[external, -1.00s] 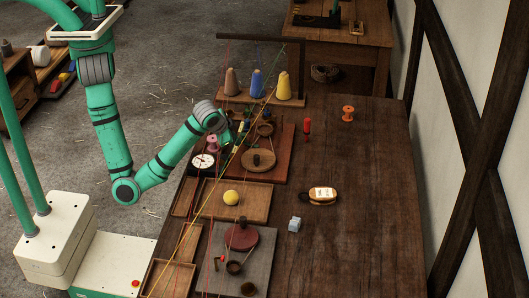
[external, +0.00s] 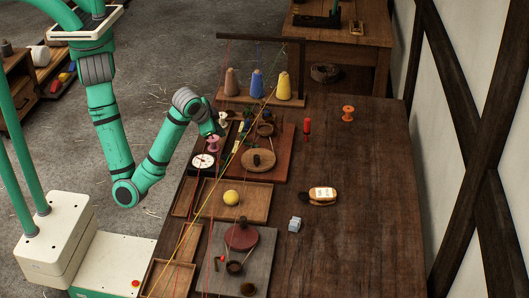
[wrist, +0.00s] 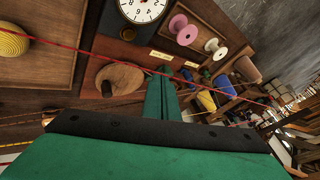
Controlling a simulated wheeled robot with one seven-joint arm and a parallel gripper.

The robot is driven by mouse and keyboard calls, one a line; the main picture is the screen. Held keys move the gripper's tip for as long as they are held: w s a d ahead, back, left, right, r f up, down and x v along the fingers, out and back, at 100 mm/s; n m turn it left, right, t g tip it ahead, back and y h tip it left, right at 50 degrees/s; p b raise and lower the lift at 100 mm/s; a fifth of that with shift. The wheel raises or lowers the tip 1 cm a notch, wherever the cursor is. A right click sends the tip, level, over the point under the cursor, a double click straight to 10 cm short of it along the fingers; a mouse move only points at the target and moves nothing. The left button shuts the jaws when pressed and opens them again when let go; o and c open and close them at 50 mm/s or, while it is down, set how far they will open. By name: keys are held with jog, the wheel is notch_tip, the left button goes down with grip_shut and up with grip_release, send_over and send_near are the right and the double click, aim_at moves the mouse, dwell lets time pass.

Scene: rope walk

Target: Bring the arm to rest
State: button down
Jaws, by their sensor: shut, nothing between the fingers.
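My green arm reaches from the left over the near-left edge of the wooden table (external: 355,200). My gripper (wrist: 160,92) shows in the wrist view with its green fingers together and nothing between them. In the external view its end is small and partly hidden beside the pink spool (external: 213,143) and the white dial (external: 203,161). In the wrist view the pink spool (wrist: 182,30) and the dial (wrist: 142,8) lie beyond the fingers, apart from them.
Yarn cones (external: 257,84) stand on a rack at the back. Thin red and yellow strands cross the table's left side. Trays hold a yellow ball (external: 231,197). A brush-like labelled item (external: 322,195), a grey cube (external: 294,224) and an orange spool (external: 348,113) lie right, with bare wood around.

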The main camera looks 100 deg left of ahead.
dwell(0.3)
jog(key=w+a+r+m+t+y, duration=0.2)
jog(key=w+a+r+m+t, duration=0.1)
jog(key=w+a+m+t, duration=0.5)
jog(key=s+d+f+m+t+h, duration=0.1)
jog(key=s+d+f+h, duration=0.2)
jog(key=d+f, duration=0.1)
jog(key=s+d+f+m+t+h, duration=0.1)
jog(key=s+d+f+t+h, duration=0.1)
jog(key=d, duration=0.3)
jog(key=s+d+f+m+t+h, duration=0.1)
jog(key=s+d+f+h, duration=0.3)
jog(key=d+f, duration=0.1)
jog(key=shift+s+d+f, duration=0.1)
jog(key=shift+s+f, duration=0.2)
jog(key=shift+f, duration=0.05)
jog(key=s+d+n, duration=0.1)
jog(key=s, duration=0.2)
jog(key=s+d+f+n+h, duration=0.1)
jog(key=s, duration=0.3)
jog(key=s+d+n+h, duration=0.1)
jog(key=s, duration=0.3)
jog(key=shift+d+f+t, duration=0.15)
jog(key=shift+d+t, duration=0.2)
jog(key=shift+t, duration=0.05)
jog(key=s+a+r+n+y, duration=0.1)
jog(key=s+a+n+y, duration=0.1)
jog(key=s, duration=0.7)
jog(key=shift+s+n, duration=0.25)
jog(key=shift+n, duration=0.65)
